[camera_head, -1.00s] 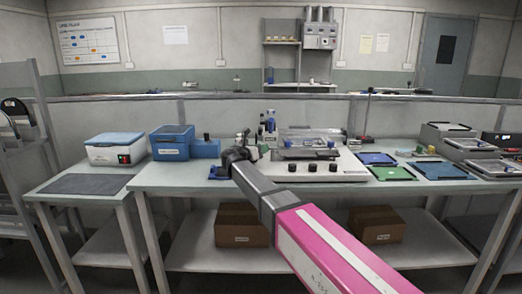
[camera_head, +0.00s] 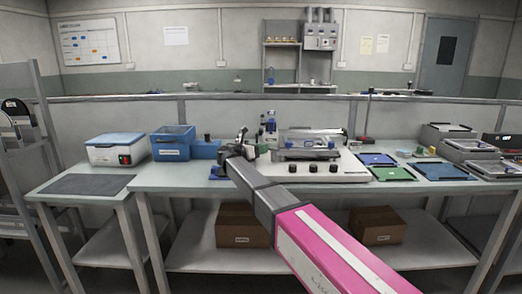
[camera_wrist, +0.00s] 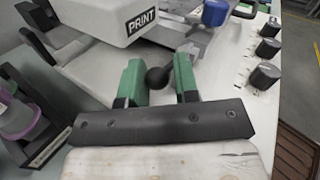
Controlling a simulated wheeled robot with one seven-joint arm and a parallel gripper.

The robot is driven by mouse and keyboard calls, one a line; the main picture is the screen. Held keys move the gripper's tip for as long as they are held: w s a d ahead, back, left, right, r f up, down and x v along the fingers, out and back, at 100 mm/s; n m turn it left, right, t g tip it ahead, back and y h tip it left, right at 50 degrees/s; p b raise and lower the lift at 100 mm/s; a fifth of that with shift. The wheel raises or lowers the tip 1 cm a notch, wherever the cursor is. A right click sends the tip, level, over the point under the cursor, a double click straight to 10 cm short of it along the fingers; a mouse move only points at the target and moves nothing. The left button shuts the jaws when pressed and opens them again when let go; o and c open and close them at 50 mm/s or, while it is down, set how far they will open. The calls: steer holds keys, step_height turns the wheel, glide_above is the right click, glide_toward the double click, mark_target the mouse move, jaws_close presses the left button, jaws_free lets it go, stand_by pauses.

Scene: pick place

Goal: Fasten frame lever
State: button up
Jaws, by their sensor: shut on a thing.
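The frame lever shows as a black ball knob (camera_wrist: 157,77) between the green fingers of my gripper (camera_wrist: 157,72) in the wrist view. My gripper is shut on this knob. The lever's shaft below the knob is hidden. In the head view, my gripper (camera_head: 240,142) is at the left end of the white stencil printer (camera_head: 345,174), and the knob cannot be made out there. The printer's frame (camera_head: 306,140) stands over its base. A white housing marked PRINT (camera_wrist: 100,22) is just beyond the fingers in the wrist view.
A blue knob (camera_wrist: 215,13) and several black dials (camera_wrist: 265,75) are on the printer. Left of it are a blue bin (camera_head: 172,144) and a white box with a blue lid (camera_head: 116,150). Green (camera_head: 392,174) and blue boards (camera_head: 445,171) lie to the right.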

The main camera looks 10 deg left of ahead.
steer(key=o, duration=0.8)
steer(key=shift+w, duration=0.35)
steer(key=shift+s+a, duration=0.1)
steer(key=shift+s, duration=0.05)
steer(key=v, duration=1)
steer(key=shift+s+a, duration=0.2)
